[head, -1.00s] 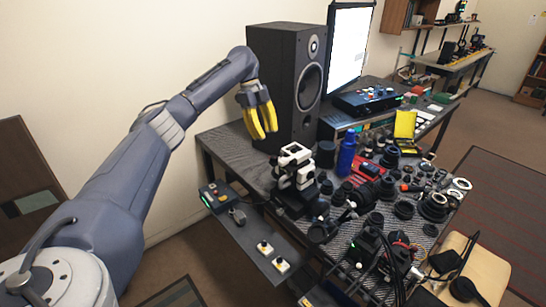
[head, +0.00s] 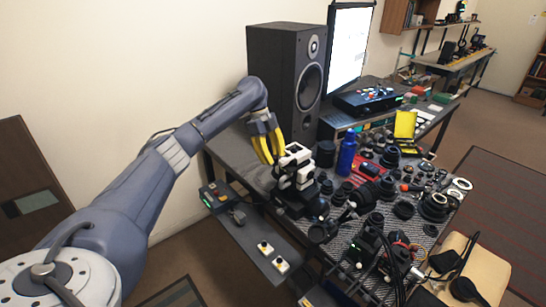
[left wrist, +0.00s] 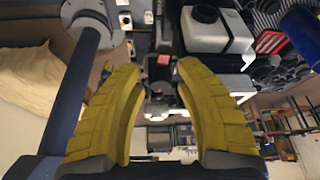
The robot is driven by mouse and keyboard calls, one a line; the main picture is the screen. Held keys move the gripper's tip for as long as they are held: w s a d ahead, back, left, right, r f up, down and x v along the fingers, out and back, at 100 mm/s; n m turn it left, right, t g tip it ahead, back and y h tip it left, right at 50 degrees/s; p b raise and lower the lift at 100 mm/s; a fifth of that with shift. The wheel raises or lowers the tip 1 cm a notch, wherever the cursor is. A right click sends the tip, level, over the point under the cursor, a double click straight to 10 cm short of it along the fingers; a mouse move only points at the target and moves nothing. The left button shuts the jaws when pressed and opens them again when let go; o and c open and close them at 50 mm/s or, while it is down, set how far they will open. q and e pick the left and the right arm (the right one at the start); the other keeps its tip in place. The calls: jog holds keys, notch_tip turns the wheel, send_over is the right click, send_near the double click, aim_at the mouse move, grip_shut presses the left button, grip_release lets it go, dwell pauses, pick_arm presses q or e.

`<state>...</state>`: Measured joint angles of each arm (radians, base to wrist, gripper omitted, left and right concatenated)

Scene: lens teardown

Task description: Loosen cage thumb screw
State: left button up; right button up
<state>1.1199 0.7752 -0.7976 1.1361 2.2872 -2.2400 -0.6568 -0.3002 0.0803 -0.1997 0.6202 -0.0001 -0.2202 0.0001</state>
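The white and black cage-like device (head: 293,172) stands upright on the near left part of the bench in the head view. A white block with a black top (left wrist: 215,32), probably part of it, shows at the upper right in the left wrist view. I cannot make out the thumb screw in either view. My left gripper (head: 275,158) has yellow fingers pointing down, just behind and left of the device's top. In the left wrist view its fingers (left wrist: 162,66) are apart with nothing held between them. I cannot tell whether a finger touches the device. My right gripper is not seen.
A tall black speaker (head: 288,80) stands behind the left gripper. A blue bottle (head: 346,154) stands right of the device. Many dark lens parts crowd the bench to the right. A lower shelf (head: 240,228) with small control boxes juts out in front.

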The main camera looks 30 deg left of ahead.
pick_arm(q)
grip_shut()
dwell(0.4)
jog(key=shift+n+t, duration=0.4)
jog(key=shift+n, duration=0.3)
grip_release()
jog(key=shift+a+r, duration=0.1)
